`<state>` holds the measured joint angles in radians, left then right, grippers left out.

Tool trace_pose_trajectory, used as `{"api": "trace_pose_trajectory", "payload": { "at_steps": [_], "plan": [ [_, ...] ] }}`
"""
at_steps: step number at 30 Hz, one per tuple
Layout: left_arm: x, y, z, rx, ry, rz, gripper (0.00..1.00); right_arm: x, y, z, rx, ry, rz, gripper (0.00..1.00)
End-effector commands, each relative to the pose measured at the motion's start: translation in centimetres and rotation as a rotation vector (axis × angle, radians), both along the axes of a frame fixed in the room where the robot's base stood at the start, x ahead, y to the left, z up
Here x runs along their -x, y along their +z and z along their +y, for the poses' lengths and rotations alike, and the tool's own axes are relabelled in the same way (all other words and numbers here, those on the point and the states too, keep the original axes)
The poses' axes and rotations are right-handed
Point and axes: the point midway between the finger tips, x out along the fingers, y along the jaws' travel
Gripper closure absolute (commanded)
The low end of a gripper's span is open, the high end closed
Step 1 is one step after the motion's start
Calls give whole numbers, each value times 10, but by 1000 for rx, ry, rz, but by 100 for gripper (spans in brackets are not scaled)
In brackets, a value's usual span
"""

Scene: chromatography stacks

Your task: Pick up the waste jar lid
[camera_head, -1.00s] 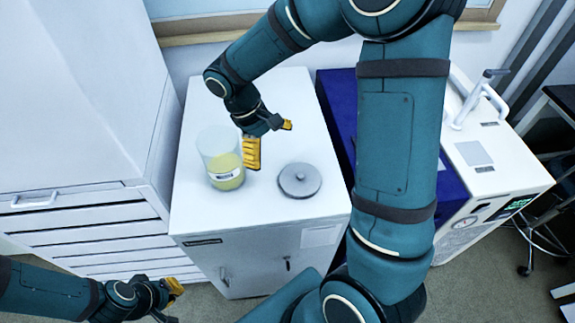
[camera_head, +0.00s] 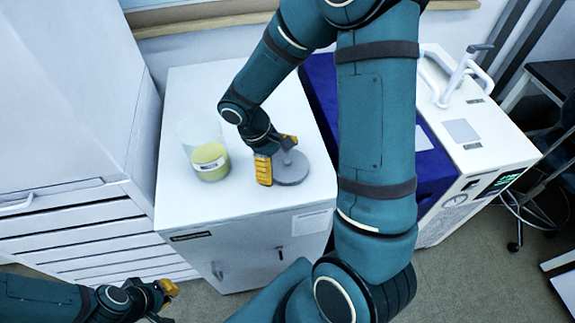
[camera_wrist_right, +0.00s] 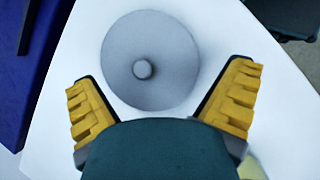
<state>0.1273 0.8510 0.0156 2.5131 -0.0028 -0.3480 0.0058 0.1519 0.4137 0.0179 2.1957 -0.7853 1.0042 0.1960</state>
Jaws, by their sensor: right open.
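The waste jar lid (camera_head: 292,172) is a grey disc with a small knob, lying flat on the white cabinet top. It also shows in the right wrist view (camera_wrist_right: 165,45), ahead of and between the fingers. My right gripper (camera_head: 277,157) is open and empty above the lid's left side, with a yellow finger in front of the lid. In the right wrist view the open fingers (camera_wrist_right: 162,105) stand wide apart on both sides. My left gripper (camera_head: 165,297) is low at the left, away from the cabinet; its jaw state is unclear.
A clear jar (camera_head: 206,150) with yellow liquid and a label stands left of the lid on the white cabinet (camera_head: 215,95). A blue-sided white machine (camera_head: 470,150) stands to the right. A drawer unit (camera_head: 80,225) is at the left. The cabinet's front top is clear.

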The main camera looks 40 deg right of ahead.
Motion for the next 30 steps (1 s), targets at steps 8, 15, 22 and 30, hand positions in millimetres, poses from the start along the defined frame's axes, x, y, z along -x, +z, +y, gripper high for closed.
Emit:
{"api": "trace_pose_trajectory", "payload": {
  "at_steps": [8,15,22,30],
  "plan": [
    [-2,-7,0,-1,0,-4,100,8,-22,-6,0,0,0,0],
    [-2,-6,0,0,1,-4,100,7,-21,-6,0,0,-1,42],
    [-2,-6,0,0,1,-4,100,8,-22,-5,-2,0,1,44],
    [-1,-3,0,0,1,-3,100,7,-11,-5,-2,1,0,61]
  ]
}}
